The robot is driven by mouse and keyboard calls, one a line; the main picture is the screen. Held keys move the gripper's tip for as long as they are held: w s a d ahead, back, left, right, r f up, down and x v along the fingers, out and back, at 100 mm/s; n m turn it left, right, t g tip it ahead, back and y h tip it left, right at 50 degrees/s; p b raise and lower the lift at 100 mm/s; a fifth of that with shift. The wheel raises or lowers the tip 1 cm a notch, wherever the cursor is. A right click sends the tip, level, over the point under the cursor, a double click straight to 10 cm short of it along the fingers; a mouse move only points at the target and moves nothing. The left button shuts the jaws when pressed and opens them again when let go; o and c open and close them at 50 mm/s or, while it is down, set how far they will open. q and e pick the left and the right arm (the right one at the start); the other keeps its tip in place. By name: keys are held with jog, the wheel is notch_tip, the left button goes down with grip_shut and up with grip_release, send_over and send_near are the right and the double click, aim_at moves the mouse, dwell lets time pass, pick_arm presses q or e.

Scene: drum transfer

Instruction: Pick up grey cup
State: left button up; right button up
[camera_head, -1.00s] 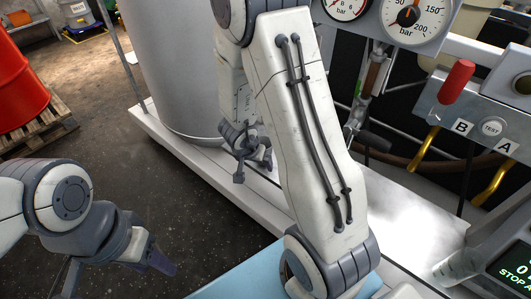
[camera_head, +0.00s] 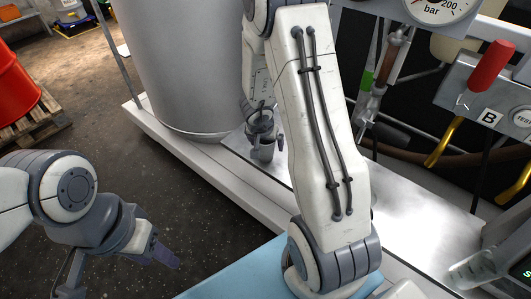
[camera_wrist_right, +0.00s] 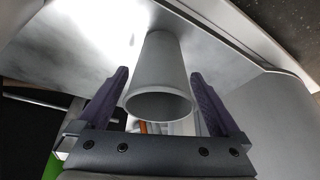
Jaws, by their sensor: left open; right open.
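The grey cup (camera_wrist_right: 158,62) shows in the right wrist view, its open rim toward the camera and its narrower end toward a bright metal surface (camera_wrist_right: 95,45). My right gripper (camera_wrist_right: 160,74) is open, with one purple finger on each side of the cup and a visible gap at both sides. In the head view my right gripper (camera_head: 263,143) is small, low beside the big grey cylinder, and I cannot clearly tell the cup from it. My left gripper (camera_head: 163,256) is open and empty above the dark floor, at lower left.
A large grey cylinder (camera_head: 185,65) stands on a pale ledge (camera_head: 190,160) behind my right gripper. A panel (camera_head: 480,95) with a red handle (camera_head: 492,66) and yellow hooks is on the right. A light blue surface (camera_head: 240,278) is in front. A red drum (camera_head: 12,88) stands on a wooden pallet (camera_head: 40,125).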

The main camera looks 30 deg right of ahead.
jog(key=shift+w+f, duration=0.1)
jog(key=shift+f, duration=0.1)
jog(key=c, duration=1.3)
jog(key=shift+o, duration=0.2)
